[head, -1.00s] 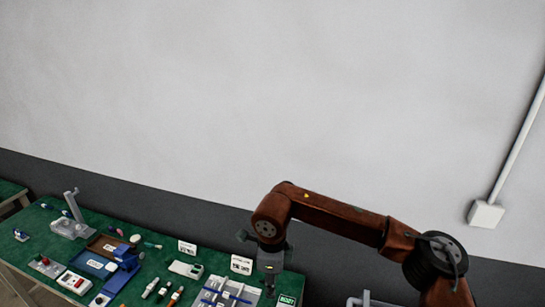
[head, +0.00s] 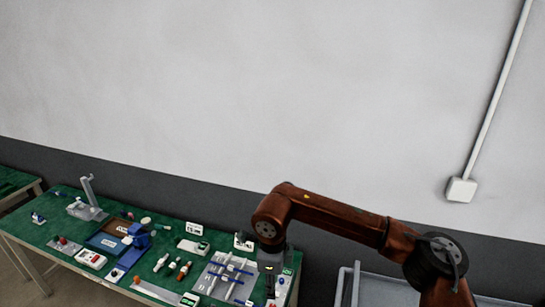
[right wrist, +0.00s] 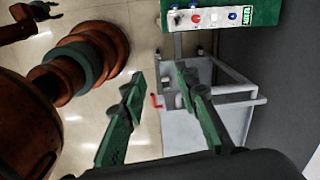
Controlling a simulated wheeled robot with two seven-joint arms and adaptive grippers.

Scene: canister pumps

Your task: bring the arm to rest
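My right arm (head: 335,213) comes in from the lower right in the head view, bent at an elbow with its last link hanging down. My right gripper (head: 270,284) points down by the right end of the green table, small and dark there. In the right wrist view its two green fingers (right wrist: 160,76) stand wide apart with nothing between them. What seems to be the end of my left arm (right wrist: 38,12) shows at the top left of that view, too small and cut off to read its fingers. The head view does not show it.
The green table (head: 52,236) holds a blue device (head: 138,236), a clear tray (head: 216,262), small cards and several small parts. A grey cart (right wrist: 225,112) stands beside it, below my right gripper's fingers. A pale wall with a conduit box (head: 461,190) is behind.

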